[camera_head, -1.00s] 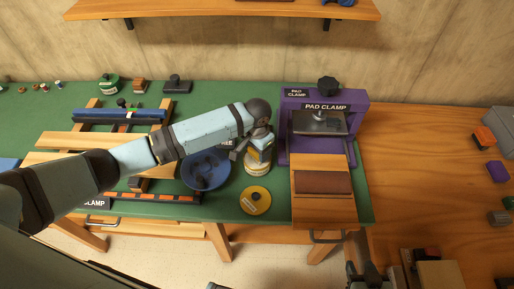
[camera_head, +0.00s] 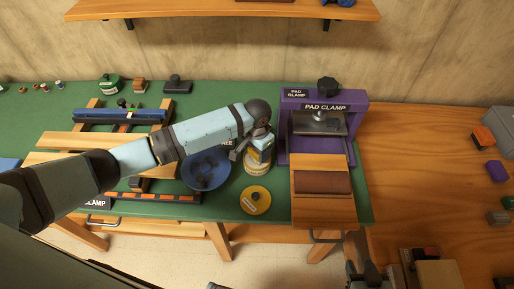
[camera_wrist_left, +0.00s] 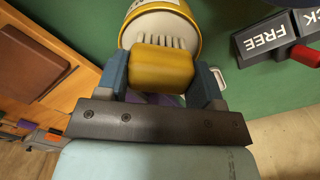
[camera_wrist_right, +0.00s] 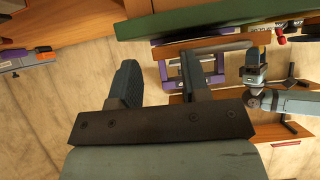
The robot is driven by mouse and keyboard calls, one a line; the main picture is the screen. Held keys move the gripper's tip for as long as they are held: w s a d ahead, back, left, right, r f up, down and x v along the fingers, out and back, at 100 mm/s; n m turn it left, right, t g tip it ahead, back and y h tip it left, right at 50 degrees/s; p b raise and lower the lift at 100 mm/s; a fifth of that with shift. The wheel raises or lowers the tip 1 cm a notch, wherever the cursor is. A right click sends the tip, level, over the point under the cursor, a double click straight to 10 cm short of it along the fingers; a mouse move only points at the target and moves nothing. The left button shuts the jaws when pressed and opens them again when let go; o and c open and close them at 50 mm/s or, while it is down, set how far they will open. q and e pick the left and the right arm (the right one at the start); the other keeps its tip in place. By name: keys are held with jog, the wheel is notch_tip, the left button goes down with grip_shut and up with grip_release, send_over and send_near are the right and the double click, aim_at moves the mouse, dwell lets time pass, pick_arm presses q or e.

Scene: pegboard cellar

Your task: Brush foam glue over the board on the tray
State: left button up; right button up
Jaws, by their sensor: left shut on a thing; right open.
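The brown board (camera_head: 323,182) lies flat on the orange wooden tray (camera_head: 323,213) in front of the purple pad clamp (camera_head: 363,110). The glue pot (camera_head: 257,169), white and yellow, stands on the green bench left of the tray. My left gripper (camera_wrist_left: 165,80) is shut on the yellow handle of a brush (camera_wrist_left: 162,70). Pale bristles show at the pot's mouth in the left wrist view; how deep they reach is unclear. The board also shows at that view's left (camera_wrist_left: 35,50). My right gripper (camera_wrist_right: 160,85) is open and empty, away from the board.
A yellow lid (camera_head: 256,200) lies in front of the pot. A blue round dish (camera_head: 206,170) stands to its left, partly under my left arm. A clamp rack with wooden bars (camera_head: 75,140) fills the bench's left. The wooden bench at right is partly clear.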

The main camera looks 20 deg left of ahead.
pick_arm(q)
jog(key=shift+r+p, duration=2.4)
jog(key=shift+p, duration=0.15)
notch_tip(320, 180, up, 2)
jog(key=p, duration=0.2)
jog(key=shift+r+p, duration=0.1)
jog(key=shift+p, duration=0.2)
